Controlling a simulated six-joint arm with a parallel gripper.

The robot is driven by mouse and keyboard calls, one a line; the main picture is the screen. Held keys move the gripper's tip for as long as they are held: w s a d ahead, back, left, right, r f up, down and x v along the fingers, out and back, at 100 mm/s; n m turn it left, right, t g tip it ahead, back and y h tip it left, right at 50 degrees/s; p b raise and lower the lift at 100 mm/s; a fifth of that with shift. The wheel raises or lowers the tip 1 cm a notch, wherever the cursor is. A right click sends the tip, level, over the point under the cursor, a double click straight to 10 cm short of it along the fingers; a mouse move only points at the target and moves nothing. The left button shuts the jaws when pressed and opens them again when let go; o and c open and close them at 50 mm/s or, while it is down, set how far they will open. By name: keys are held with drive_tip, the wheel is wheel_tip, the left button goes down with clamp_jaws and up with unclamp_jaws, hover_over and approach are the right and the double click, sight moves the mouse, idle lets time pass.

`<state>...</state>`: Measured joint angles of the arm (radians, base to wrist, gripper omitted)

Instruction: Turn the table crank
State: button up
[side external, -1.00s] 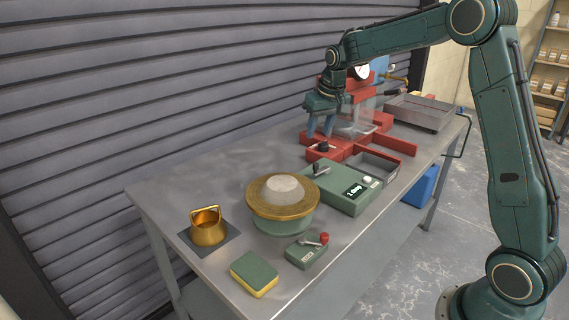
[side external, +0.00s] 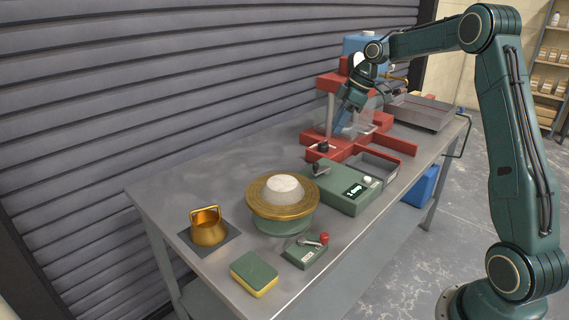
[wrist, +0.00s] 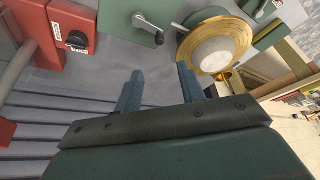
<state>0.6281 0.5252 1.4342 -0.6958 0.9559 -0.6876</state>
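The round brass-topped table (side external: 255,205) stands on a green base, with a pale mortar cone (side external: 285,188) on top; both also show in the wrist view. A smaller green box (side external: 304,255) has a metal lever with a red knob (side external: 323,238). I cannot tell which lever is the table crank. My gripper (side external: 341,126) is tilted by the red frame, its fingers (wrist: 157,82) apart and empty, clear of both levers.
A red frame (side external: 325,95) with a clear guard and a black knob (side external: 323,146) stands close to my gripper. A metal tray (side external: 420,112) is behind. Open tabletop is at left.

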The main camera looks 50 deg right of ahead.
drive_tip(key=x, duration=1.3)
drive_tip(key=shift+w+a+f, duration=0.1)
drive_tip(key=shift+w+f, duration=0.05)
drive_tip(key=shift+f, duration=0.1)
clamp_jaws()
